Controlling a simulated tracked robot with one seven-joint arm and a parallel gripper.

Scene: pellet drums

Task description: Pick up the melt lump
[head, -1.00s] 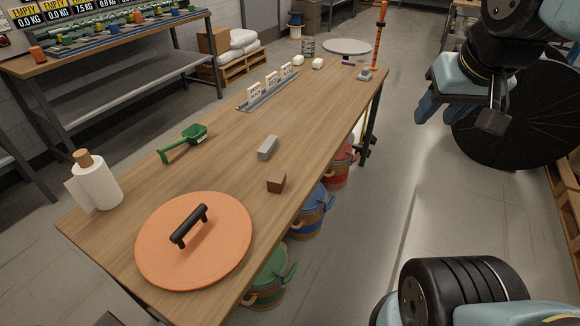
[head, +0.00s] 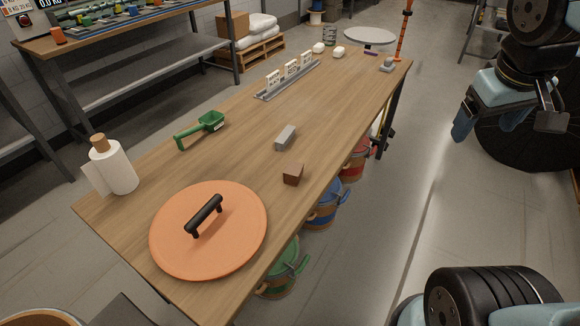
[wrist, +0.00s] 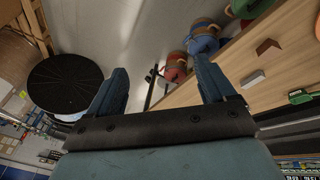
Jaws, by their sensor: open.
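Two small blocks lie on the wooden table (head: 235,155); I cannot tell for certain which is the melt lump. A brown, uneven block (head: 293,174) sits near the table's right edge, and a grey oblong block (head: 285,138) lies just beyond it. In the wrist view the brown block (wrist: 268,47) and the grey block (wrist: 252,79) are at the right, outside my fingers. My gripper (head: 466,125) is open and empty, off the table's right side and well apart from both blocks. Its two spread fingers also show in the wrist view (wrist: 160,66).
An orange lid (head: 240,245) with a black handle, a paper roll (head: 117,168) and a green scoop (head: 205,127) lie on the table. A grey rack with white cards (head: 290,75) stands farther back. Several drums (head: 322,210) stand under the right edge. Open floor (head: 420,220) lies right of the table.

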